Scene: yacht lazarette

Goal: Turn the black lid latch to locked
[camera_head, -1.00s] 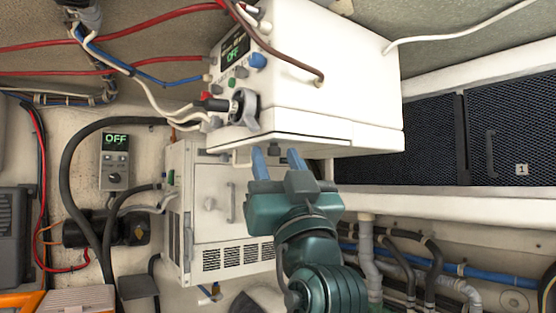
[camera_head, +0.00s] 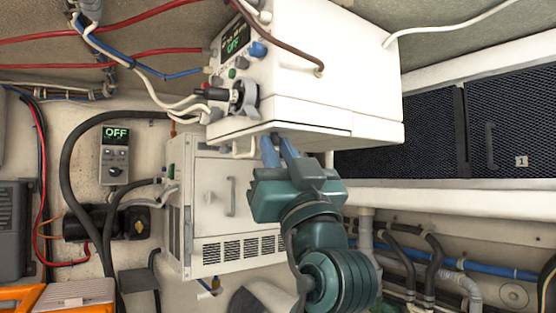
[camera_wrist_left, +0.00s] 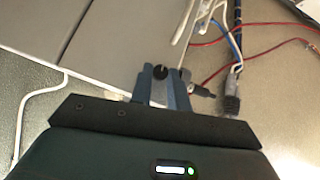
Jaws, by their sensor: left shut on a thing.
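The black lid latch (camera_wrist_left: 160,72) is a small dark round knob with a light mark on the underside of the white box (camera_head: 335,85). The wrist view shows it between the fingertips. My left gripper (camera_head: 279,146) reaches up from below in the head view, under the box's front lower edge. Its blue-grey fingers are shut on the latch, one on each side. In the head view the fingers largely hide the latch. My right gripper is not in view.
A white vented cabinet (camera_head: 213,205) hangs just below and left of my gripper. A small controller (camera_head: 115,155) showing OFF is on the wall. A black cable (camera_head: 66,165) and red and white wires run on the left. Dark mesh panels (camera_head: 400,140) are at right.

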